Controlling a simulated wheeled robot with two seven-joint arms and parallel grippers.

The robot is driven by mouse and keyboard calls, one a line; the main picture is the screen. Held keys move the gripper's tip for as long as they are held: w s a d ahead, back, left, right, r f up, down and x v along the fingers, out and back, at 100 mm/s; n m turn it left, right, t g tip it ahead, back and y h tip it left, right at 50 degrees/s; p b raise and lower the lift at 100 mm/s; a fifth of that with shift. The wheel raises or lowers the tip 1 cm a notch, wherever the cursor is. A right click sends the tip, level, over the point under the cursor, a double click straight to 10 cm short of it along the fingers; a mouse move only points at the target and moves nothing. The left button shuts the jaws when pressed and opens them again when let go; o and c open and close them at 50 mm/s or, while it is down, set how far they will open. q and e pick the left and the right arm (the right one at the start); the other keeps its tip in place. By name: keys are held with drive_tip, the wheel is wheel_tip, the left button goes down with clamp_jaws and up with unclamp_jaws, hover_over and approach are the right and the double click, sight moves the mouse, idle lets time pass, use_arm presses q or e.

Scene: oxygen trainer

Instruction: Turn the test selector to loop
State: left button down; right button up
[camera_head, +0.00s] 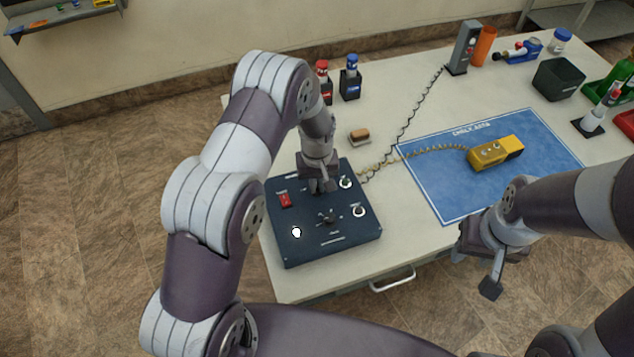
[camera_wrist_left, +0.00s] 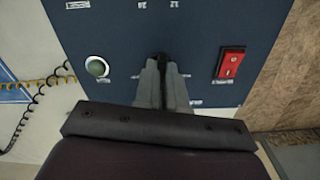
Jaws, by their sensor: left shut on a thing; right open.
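The dark blue control panel (camera_head: 290,250) lies on the left part of the table. My left gripper (camera_head: 319,188) points down at its far part, between the red switch (camera_head: 285,200) and a pale round button (camera_head: 345,182). In the left wrist view its fingers (camera_wrist_left: 162,88) are closed together on a small dark knob (camera_wrist_left: 161,58), which appears to be the test selector. The fingers hide most of it, so its pointer and setting cannot be read. My right gripper (camera_head: 480,262) is open and empty near the table's front edge.
Another dark knob (camera_head: 326,218), a second round control (camera_head: 358,211) and a white button (camera_head: 296,232) sit on the panel. A yellow handset (camera_head: 495,153) lies on the blue mat (camera_head: 440,195). Two bottles (camera_head: 350,80) and a brown-topped block (camera_head: 360,136) stand behind the panel.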

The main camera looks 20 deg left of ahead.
use_arm(q)
drive_tip(key=m, duration=0.4)
drive_tip(key=shift+m+b, duration=0.3)
drive_tip(key=m, duration=0.4)
drive_tip(key=shift+m, duration=0.4)
drive_tip(key=shift+r, duration=0.1)
drive_tip(key=c, duration=1.2)
unclamp_jaws()
wheel_tip(320, 180, up, 13)
drive_tip(key=b, duration=0.2)
drive_tip(key=shift+f, duration=0.2)
